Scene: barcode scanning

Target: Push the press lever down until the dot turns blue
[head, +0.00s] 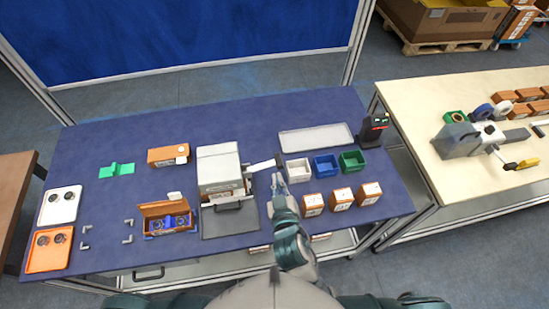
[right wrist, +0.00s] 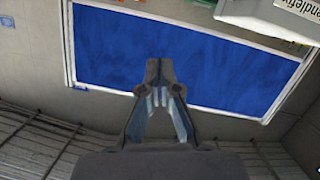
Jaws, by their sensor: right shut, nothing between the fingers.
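A boxy white and grey machine (head: 219,168) stands mid-table in the head view, with a dark handle (head: 228,207) low at its front. A pale flat bar (head: 263,165) sticks out from its right side. I cannot tell for sure which part is the press lever, and no dot can be made out. My right gripper (head: 279,180) is just right of the machine, close to the bar's right end; contact cannot be told. Its fingers are shut and empty, as the right wrist view shows them together (right wrist: 160,72). My left gripper is not in view.
White, blue and green bins (head: 325,165) stand right of the gripper, with several small orange boxes (head: 341,200) in front. An open orange box (head: 166,217) lies left. A device with a yellow-ended handle (head: 521,164) is on the right-hand table. The blue table's left middle is partly clear.

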